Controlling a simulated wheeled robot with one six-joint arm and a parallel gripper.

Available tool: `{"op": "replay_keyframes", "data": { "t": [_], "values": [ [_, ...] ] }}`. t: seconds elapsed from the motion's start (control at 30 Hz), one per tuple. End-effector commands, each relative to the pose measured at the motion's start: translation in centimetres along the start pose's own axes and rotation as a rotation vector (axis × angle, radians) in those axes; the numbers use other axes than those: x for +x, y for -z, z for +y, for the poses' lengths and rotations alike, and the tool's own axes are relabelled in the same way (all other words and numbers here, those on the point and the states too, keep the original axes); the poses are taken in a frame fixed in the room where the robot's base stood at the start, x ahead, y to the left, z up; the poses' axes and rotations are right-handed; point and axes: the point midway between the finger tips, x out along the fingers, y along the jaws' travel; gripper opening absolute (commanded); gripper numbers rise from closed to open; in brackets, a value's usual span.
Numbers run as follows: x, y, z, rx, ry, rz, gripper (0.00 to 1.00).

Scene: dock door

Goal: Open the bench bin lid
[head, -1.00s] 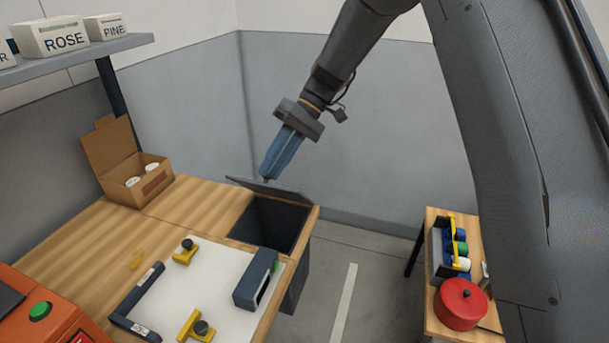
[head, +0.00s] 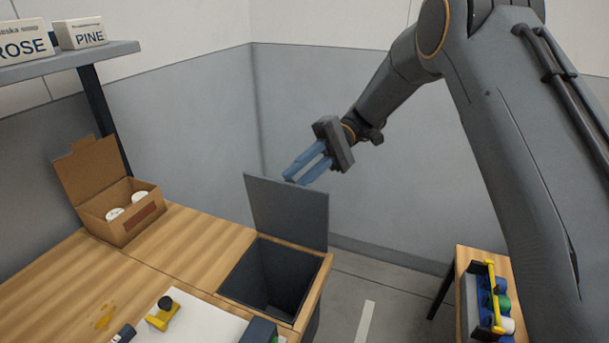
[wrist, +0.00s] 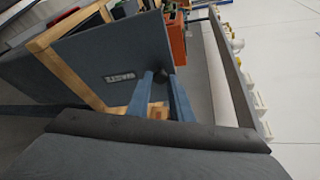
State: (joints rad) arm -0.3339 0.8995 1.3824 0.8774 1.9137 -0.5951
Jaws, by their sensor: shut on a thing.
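The bench bin (head: 268,283) is set into the bench's right end, and its dark inside shows. Its grey lid (head: 288,215) stands steeply raised along the far edge of the opening. My gripper (head: 296,180) is behind the lid's upper edge, with its blue fingers pointing down left. In the wrist view, the fingers (wrist: 163,76) are closed around a small dark knob at the lid's edge, and the lid's face (wrist: 110,55) with a small label is beside them. In the head view, the lid hides the knob.
An open cardboard box (head: 122,213) with white round items stands on the bench (head: 175,245). A yellow clamp (head: 163,313) lies near the bin. A side table (head: 477,262) at right holds a caddy (head: 486,298). Floor between is clear.

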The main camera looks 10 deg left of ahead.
Motion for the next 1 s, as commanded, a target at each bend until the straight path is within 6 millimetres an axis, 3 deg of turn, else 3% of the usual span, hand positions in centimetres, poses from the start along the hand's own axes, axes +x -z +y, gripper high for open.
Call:
{"op": "replay_keyframes", "data": {
  "t": [0.47, 0.5, 0.57, 1.0],
  "values": [
    [-0.44, 0.2, 0.22, 0.003, 0.011, 0.014, 0.0],
    [-0.45, 0.2, 0.22, 0.003, 0.011, 0.014, 0.26],
    [-0.46, 0.17, 0.22, 0.003, 0.012, 0.013, 0.36],
    [-0.66, -0.19, -0.71, 0.0, 0.011, 0.009, 0.38]
  ]
}}
